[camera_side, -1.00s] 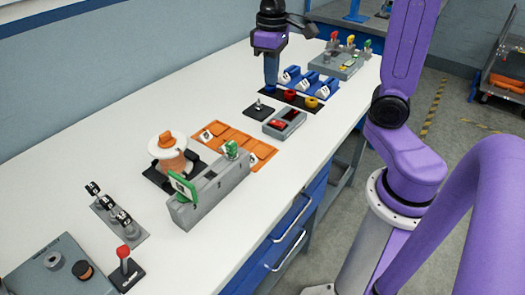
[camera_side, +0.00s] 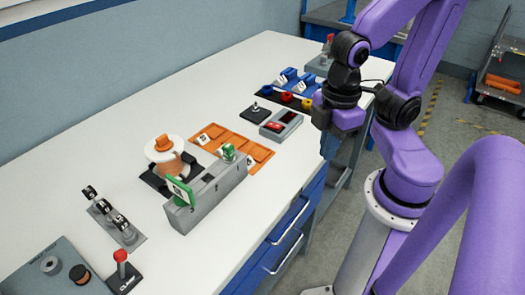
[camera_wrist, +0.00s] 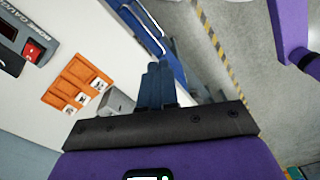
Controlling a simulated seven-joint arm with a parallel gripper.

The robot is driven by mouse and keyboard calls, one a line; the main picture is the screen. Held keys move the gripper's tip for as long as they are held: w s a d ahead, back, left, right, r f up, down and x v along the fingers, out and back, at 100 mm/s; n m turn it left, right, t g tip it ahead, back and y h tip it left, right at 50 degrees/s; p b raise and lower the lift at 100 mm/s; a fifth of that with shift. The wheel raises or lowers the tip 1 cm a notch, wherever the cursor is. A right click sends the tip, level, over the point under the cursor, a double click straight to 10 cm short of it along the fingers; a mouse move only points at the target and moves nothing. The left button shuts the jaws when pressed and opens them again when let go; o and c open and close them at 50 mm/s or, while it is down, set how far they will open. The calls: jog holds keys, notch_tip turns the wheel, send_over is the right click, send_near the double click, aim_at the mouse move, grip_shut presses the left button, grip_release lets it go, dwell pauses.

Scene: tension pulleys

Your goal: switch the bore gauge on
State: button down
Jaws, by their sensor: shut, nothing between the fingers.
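The bore gauge (camera_side: 281,124) is a grey box on the table with a dark display and a red rocker switch (camera_side: 273,127). In the wrist view the gauge (camera_wrist: 18,40) is at the upper left edge, partly cut off, with its red switch (camera_wrist: 32,50) and lettering beside it. I cannot tell which way the rocker is set. My gripper (camera_side: 328,148) is to the right of the gauge, by the table's front edge, and touches nothing. In the wrist view its blue fingers (camera_wrist: 158,70) are together and empty.
A black strip with blue, red and yellow rings (camera_side: 287,97) lies behind the gauge. A small black plate with a post (camera_side: 256,112) is to its left. An orange tray (camera_side: 235,144) and a grey block with green parts (camera_side: 207,195) stand nearer.

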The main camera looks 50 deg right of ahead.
jog(key=w+r+m, duration=0.1)
jog(key=w+m, duration=0.2)
jog(key=w, duration=0.4)
notch_tip(320, 180, up, 3)
jog(key=m+g, duration=0.2)
jog(key=m, duration=0.7)
send_over(278, 126)
jog(key=w, duration=0.2)
jog(key=f, duration=0.4)
jog(key=s+f, duration=0.1)
jog(key=f, duration=0.9)
jog(key=shift+s, duration=0.4)
